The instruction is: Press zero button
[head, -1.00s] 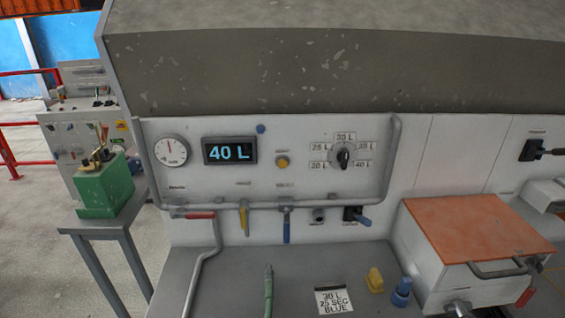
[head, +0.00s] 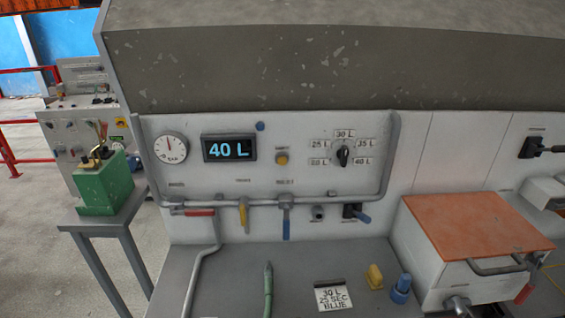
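A light grey control panel (head: 210,180) faces me. A yellow round button (head: 281,158) sits on it below a small label too blurred to read, so I cannot tell if it says zero. The display (head: 229,148) reads 40 L. A black selector knob (head: 343,156) stands among litre labels to the right. Neither gripper is in view, and nothing touches the yellow button.
A pipe with a yellow lever (head: 243,215) and a blue lever (head: 286,228) runs below the panel. A green hose (head: 268,290), a card (head: 332,297), and yellow and blue pieces are on the grey bench. An orange-lidded box (head: 475,228) stands right. A dark hood (head: 330,75) overhangs.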

